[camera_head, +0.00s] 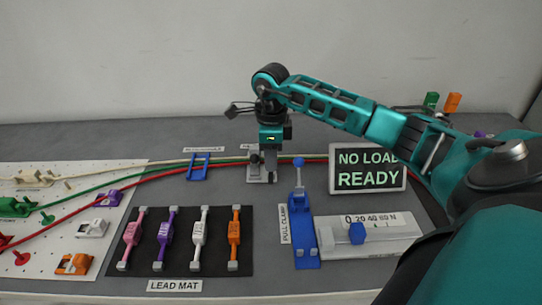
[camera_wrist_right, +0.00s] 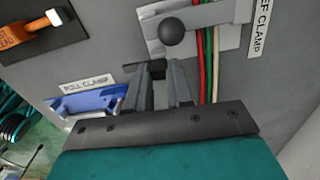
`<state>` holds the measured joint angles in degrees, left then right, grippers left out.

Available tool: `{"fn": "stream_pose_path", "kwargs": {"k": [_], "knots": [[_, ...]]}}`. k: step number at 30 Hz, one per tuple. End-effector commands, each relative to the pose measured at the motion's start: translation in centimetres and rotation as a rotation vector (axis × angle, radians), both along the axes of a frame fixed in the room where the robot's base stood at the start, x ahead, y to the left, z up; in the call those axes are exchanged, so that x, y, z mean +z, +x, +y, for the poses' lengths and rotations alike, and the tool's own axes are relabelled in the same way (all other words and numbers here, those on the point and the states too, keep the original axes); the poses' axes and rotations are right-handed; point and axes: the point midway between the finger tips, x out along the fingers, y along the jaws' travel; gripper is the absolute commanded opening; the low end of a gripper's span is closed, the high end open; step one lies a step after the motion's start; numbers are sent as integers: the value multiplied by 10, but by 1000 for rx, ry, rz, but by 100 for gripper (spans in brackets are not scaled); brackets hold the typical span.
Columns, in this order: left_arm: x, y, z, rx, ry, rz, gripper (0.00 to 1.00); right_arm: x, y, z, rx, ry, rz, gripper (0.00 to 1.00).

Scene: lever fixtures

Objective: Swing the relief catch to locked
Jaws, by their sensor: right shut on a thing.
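The relief clamp (camera_head: 252,174) is a small grey fixture at the back middle of the bench, with the cable bundle running through it. In the right wrist view, its grey plate (camera_wrist_right: 214,14) and black ball knob (camera_wrist_right: 171,32) show beside a label ending "EF CLAMP". My right gripper (camera_head: 270,178) points down at this fixture and hides part of it. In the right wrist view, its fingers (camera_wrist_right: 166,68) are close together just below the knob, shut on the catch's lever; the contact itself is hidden. My left gripper is in neither view.
The blue pull clamp (camera_head: 305,240) stands in front, with a force gauge (camera_head: 385,240) to its right. A "NO LOAD READY" display (camera_head: 368,190) stands behind. The lead mat (camera_head: 190,269) carries several coloured leads. A blue cable bracket (camera_head: 198,172) is left of the gripper.

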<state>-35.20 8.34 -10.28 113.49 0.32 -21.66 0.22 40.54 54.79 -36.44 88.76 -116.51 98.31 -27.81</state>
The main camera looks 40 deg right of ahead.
Motion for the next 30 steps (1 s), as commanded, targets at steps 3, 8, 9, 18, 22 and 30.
{"fn": "stream_pose_path", "kwargs": {"k": [3,8,9,18,22,30], "knots": [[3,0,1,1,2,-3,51,2,0,0,-62,0,1,0],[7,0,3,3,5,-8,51,2,0,0,-184,-1,1,0],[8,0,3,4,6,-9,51,2,0,0,-220,-1,1,0],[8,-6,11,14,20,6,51,3,0,0,-505,-1,-1,0],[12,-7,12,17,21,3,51,3,0,0,-629,-1,1,0],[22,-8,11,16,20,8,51,3,0,0,-885,-1,-1,0]]}}
